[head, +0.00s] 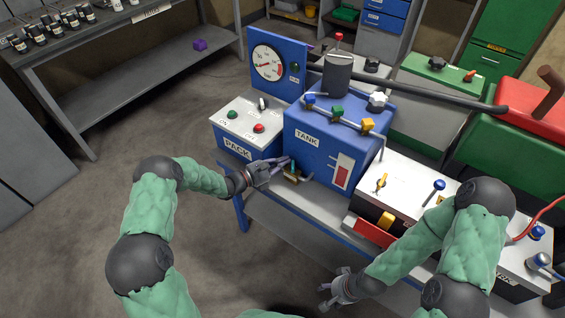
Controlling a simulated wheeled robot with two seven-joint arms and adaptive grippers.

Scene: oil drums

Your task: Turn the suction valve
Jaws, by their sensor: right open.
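My right gripper (325,297) is open and empty, low in the picture, in front of the bench and apart from the valve.
The pack (237,143) with green and red buttons stands left of the tank, below a round gauge (268,62). A white-topped unit (402,187) with a yellow key stands to the right. A dark bar (440,94) crosses behind the tank. Floor to the left is clear.

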